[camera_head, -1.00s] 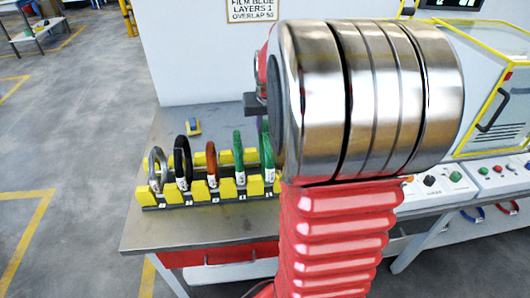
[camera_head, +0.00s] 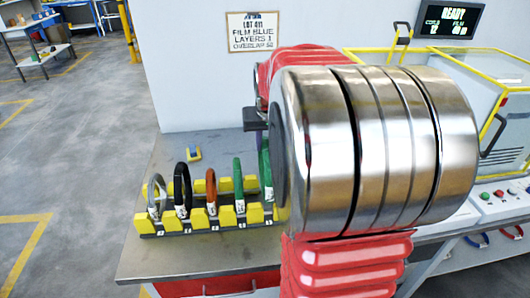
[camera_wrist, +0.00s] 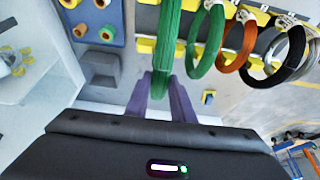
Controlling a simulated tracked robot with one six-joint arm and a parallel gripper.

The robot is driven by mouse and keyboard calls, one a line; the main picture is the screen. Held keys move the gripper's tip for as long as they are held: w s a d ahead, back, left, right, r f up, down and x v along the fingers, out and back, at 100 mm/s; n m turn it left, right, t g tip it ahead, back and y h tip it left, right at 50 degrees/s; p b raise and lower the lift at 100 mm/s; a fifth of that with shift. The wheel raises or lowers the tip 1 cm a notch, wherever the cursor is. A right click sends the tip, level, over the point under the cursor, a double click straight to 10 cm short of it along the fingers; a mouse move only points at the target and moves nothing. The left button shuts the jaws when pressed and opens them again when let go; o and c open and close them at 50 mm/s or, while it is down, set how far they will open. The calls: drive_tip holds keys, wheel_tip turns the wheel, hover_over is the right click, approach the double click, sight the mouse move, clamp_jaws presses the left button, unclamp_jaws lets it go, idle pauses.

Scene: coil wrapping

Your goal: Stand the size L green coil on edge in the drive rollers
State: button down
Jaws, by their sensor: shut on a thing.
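Two green coils stand on edge at the right end of the coil rack in the head view. The end green coil (camera_head: 265,172) is partly hidden by my arm; the other green coil (camera_head: 238,178) is beside it. In the wrist view the end green coil (camera_wrist: 172,40) looks larger than its green neighbour (camera_wrist: 207,42). My gripper (camera_wrist: 162,88), with purple fingers, is shut on the end coil's near edge. The coil still stands at its rack slot. I cannot read the size tags. I cannot make out the drive rollers.
The yellow-and-black rack (camera_head: 205,225) also holds an orange coil (camera_head: 211,187), a black coil (camera_head: 182,185) and a grey coil (camera_head: 155,195). A yellow-framed machine (camera_head: 498,75) stands at the right, under a display reading READY (camera_head: 452,19). The bench is clear left of the rack.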

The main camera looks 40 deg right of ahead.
wheel_tip(320, 180, up, 6)
drive_tip(key=shift+r, duration=0.1)
drive_tip(key=shift+s, duration=0.15)
idle(0.7)
